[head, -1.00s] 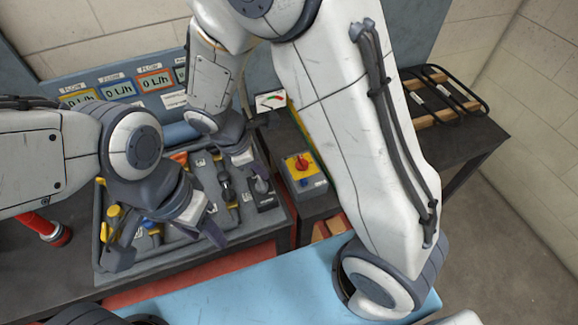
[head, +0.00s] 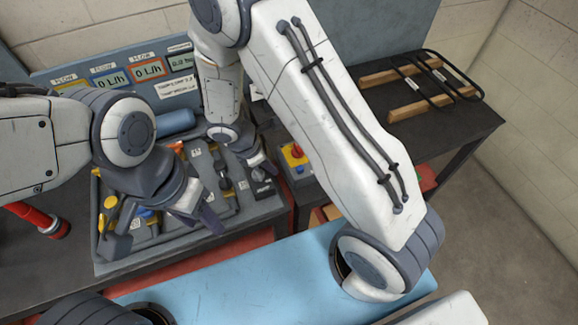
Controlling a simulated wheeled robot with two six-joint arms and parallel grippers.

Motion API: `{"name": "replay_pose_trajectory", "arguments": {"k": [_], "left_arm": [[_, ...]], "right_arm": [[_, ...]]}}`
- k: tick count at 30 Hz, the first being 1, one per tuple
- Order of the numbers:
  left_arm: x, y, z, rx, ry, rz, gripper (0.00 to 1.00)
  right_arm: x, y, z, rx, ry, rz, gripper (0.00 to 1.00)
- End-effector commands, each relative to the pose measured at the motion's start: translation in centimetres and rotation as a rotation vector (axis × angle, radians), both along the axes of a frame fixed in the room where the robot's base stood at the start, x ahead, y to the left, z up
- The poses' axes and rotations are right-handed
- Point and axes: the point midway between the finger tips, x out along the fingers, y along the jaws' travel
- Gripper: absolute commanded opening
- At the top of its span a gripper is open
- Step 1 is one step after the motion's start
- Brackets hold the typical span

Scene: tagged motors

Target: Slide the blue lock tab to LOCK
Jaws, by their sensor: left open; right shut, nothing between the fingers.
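A grey switch box (head: 303,182) with a red knob (head: 297,151) on a yellow plate stands at the right end of the tool panel, partly hidden behind my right arm. A small blue spot, likely the blue lock tab (head: 299,169), shows on its face below the knob; its lettering and exact position cannot be read. My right gripper (head: 267,168) is shut and empty, just left of the box and apart from it, over a small black part of the panel. My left gripper (head: 165,228) is open and empty above the tool panel's front left.
A red pipe (head: 48,222) is at the left. Wooden blocks with black frames (head: 425,88) lie on the dark bench at the right. A light blue surface (head: 240,272) is in front.

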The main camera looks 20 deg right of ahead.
Motion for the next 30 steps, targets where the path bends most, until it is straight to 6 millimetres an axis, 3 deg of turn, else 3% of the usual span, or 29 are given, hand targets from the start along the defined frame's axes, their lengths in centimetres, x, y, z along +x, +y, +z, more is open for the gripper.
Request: {"name": "replay_pose_trajectory", "arguments": {"k": [5, 9, 15, 30], "left_arm": [[0.0, 0.0, -0.3, 0.000, 0.000, 0.000, 0.50], [0.0, 0.0, 0.4, 0.000, 0.000, 0.000, 0.50], [0.0, 0.0, 0.6, 0.000, 0.000, 0.000, 0.50], [0.0, 0.0, 0.6, 0.000, 0.000, 0.000, 0.50]], "right_arm": [[-0.1, -1.4, -3.7, 0.000, 0.006, -0.001, 0.00], [0.1, -3.7, -3.1, 0.001, 0.001, -0.006, 0.00], [0.1, -5.1, -3.2, 0.002, 0.000, -0.002, 0.00], [0.6, -4.9, -3.1, 0.001, -0.001, 0.017, 0.00]]}}
